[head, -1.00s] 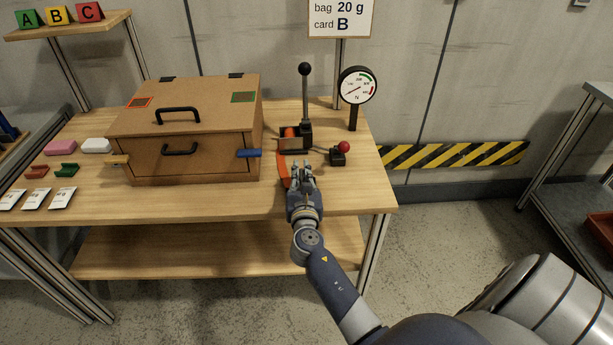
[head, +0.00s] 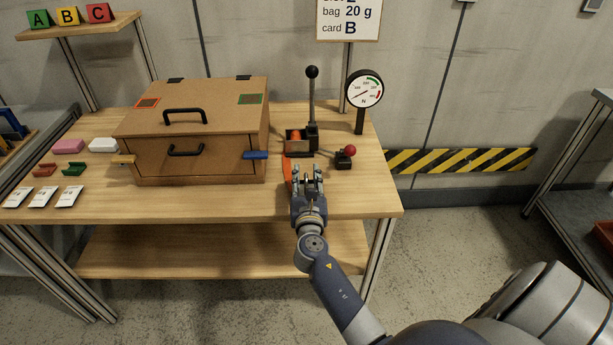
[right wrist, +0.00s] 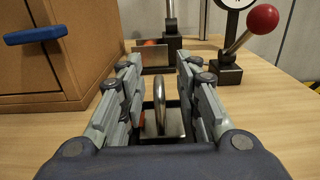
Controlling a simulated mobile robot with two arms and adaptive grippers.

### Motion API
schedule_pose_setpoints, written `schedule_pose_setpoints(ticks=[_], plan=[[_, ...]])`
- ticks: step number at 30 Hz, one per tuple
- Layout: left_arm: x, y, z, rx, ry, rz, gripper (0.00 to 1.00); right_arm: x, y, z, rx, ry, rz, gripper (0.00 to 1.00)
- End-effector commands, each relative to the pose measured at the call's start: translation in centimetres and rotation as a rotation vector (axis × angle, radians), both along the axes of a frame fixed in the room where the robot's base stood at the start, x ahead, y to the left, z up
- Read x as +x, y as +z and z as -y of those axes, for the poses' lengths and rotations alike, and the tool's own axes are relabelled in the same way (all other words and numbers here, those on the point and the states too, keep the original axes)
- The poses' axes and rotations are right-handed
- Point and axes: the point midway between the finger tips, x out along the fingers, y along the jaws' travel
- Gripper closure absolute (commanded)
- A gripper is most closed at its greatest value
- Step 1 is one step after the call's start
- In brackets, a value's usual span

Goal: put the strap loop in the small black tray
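My right gripper (head: 308,176) is over the front right part of the table. My left gripper is not in view.
A wooden box (head: 160,155) with black handles and a blue side tab (head: 255,155) stands left of the gripper. Behind are a small open bin (head: 297,148), a black lever (head: 312,100), a dial gauge (head: 364,90) and a red-knobbed lever (head: 349,152). The table's front right is clear.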

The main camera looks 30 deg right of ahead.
Motion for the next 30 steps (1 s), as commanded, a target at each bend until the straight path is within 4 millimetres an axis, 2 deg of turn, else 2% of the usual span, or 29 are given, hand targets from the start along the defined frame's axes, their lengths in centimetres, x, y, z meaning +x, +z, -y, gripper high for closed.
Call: schedule_pose_setpoints(ticks=[9,15,21,27,30], plan=[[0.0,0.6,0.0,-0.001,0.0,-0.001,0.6,-5.6,-0.3,-3.4,0.001,0.001,-0.005,0.69],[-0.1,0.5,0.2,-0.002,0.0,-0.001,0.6,-8.4,-0.2,-5.1,0.001,0.0,-0.004,0.69],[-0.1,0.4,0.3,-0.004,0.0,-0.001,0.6,-9.6,-0.2,-5.9,0.002,0.0,-0.003,0.69],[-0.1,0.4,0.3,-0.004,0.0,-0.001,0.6,-9.7,-0.1,-5.9,0.001,0.0,-0.002,0.69],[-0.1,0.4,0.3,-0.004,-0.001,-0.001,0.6,-9.6,-1.2,-6.2,0.033,0.008,-0.01,0.69]])
